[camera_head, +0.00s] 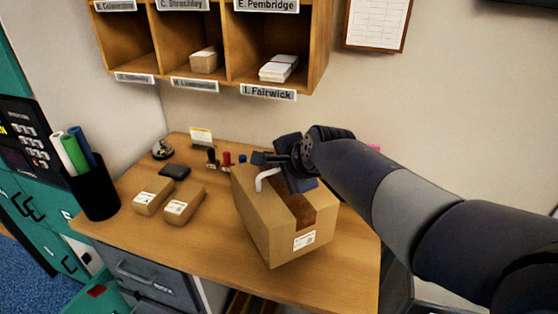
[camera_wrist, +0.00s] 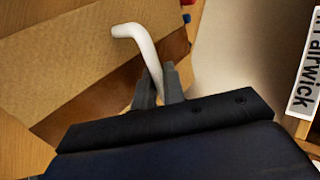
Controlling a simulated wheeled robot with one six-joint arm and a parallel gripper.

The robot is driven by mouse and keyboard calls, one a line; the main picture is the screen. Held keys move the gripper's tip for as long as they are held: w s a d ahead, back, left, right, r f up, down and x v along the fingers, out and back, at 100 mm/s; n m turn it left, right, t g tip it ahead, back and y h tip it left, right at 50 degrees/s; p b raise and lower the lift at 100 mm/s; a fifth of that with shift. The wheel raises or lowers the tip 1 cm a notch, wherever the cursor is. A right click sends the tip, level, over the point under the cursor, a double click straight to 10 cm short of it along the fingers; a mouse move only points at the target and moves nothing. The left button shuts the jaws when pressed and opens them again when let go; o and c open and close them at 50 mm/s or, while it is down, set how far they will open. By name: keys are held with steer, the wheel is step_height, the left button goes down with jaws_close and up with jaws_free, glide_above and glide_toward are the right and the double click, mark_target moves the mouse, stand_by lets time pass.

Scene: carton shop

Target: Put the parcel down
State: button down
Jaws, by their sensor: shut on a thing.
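The parcel is a large brown cardboard carton (camera_head: 262,220) with a white label low on one face and a bent white handle (camera_head: 266,178) at its top. It is at the right part of the wooden desk (camera_head: 215,265) and looks slightly tilted; I cannot tell whether its base touches the desk. My gripper (camera_head: 284,165) is at the carton's top, shut on the white handle. In the wrist view the fingers (camera_wrist: 158,88) close around the lower end of the handle (camera_wrist: 138,40), and the carton's side (camera_wrist: 65,60) fills the left. The carton's underside is hidden.
Two small brown parcels (camera_head: 153,197) (camera_head: 184,204) and a dark pad (camera_head: 175,172) lie left of the carton. Stamps (camera_head: 227,158) stand behind it. A black cup (camera_head: 93,193) with rolls stands at the left. Wooden pigeonholes (camera_head: 320,45) hang above. The desk's front is clear.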

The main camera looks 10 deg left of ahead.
mark_target(280, 182)
steer(key=shift+f, duration=1.75)
steer(key=c, duration=1.5)
jaws_free()
steer(key=shift+f, duration=0.1)
steer(key=shift+s, duration=0.1)
steer(key=v, duration=1.2)
